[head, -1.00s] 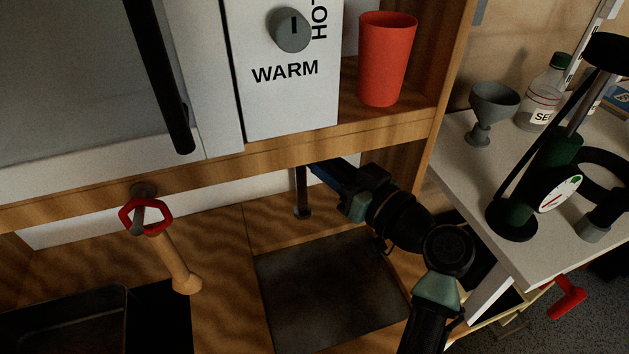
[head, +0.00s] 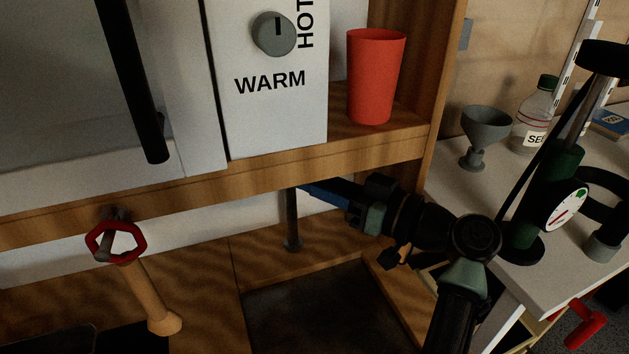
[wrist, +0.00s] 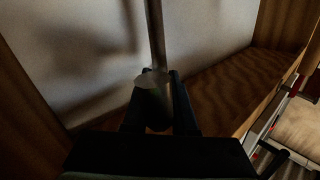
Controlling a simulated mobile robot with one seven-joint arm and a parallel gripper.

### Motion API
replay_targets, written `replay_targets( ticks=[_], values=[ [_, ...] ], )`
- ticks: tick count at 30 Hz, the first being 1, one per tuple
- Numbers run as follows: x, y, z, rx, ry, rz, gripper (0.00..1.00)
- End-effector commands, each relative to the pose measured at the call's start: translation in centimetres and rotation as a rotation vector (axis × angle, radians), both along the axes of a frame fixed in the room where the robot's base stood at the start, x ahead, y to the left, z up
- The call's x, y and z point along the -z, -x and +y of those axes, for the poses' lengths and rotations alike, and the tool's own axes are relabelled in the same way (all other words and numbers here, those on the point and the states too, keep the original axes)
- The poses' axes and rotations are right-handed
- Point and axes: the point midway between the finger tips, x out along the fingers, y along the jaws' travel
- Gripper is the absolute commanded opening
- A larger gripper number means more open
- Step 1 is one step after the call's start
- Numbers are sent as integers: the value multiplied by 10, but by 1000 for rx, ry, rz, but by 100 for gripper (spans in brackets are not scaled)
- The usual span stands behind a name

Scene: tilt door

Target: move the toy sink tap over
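The toy sink tap shows in the head view as a dark grey upright post (head: 292,222) on a round foot behind the dark sink basin (head: 320,310). Its upper part is hidden under the shelf. My gripper (head: 308,188) reaches in from the right, close to the post's upper part; the shelf edge hides its tips. In the wrist view, a grey cylinder (wrist: 153,103), with a thinner rod running up from it, lies between the two dark fingers of my gripper (wrist: 158,85). The fingers stand apart on either side of it. Whether they press on it I cannot tell.
The wooden shelf edge (head: 220,182) runs just above my gripper. A red cup (head: 375,78) stands on the shelf. A white table (head: 450,185) with a grey funnel (head: 485,135) and a gauge pump is at right.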

Motion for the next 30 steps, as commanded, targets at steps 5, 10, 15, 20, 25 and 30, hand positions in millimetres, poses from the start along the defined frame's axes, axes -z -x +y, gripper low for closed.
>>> replay_targets(
  ticks=[5, 10, 15, 20, 25, 30],
  values=[
    [0, 0, 0, 0, 0, 0, 55],
    [0, 0, 0, 0, 0, 0, 55],
    [-1, 2, -4, 2, 0, 0, 55],
    [-2, 15, -23, 5, -1, -1, 55],
    [-3, 37, -55, 5, -1, 2, 55],
    [-2, 57, -83, 4, 0, 0, 55]
  ],
)
